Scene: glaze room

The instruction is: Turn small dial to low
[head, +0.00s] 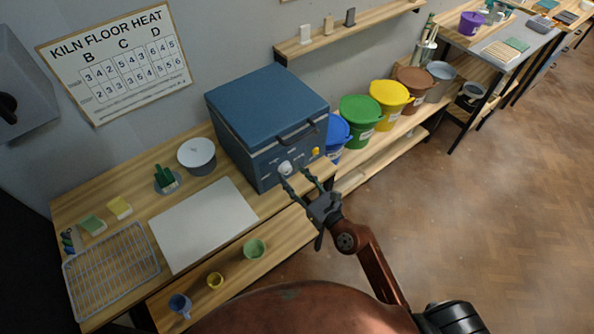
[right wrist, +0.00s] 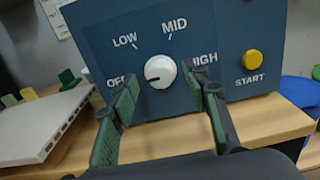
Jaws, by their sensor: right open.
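The small dial (head: 285,168) is a white round knob on the front of the blue kiln box (head: 265,112). In the right wrist view the dial (right wrist: 160,71) has a dark pointer line aimed left, toward OFF. LOW (right wrist: 125,40) is printed at its upper left, MID at the upper right and HIGH at the right. My right gripper (head: 293,176) is open in front of the panel. In the wrist view its green-padded fingers (right wrist: 168,96) stand on either side of and below the dial, with the dial seen between them; contact cannot be told. My left gripper is not in view.
A yellow START button (right wrist: 251,60) sits right of the dial. A white board (head: 203,225), a wire rack (head: 110,268) and a white pot (head: 197,155) lie left of the kiln. Coloured buckets (head: 360,115) stand to its right. A kiln floor heat chart (head: 115,62) hangs behind.

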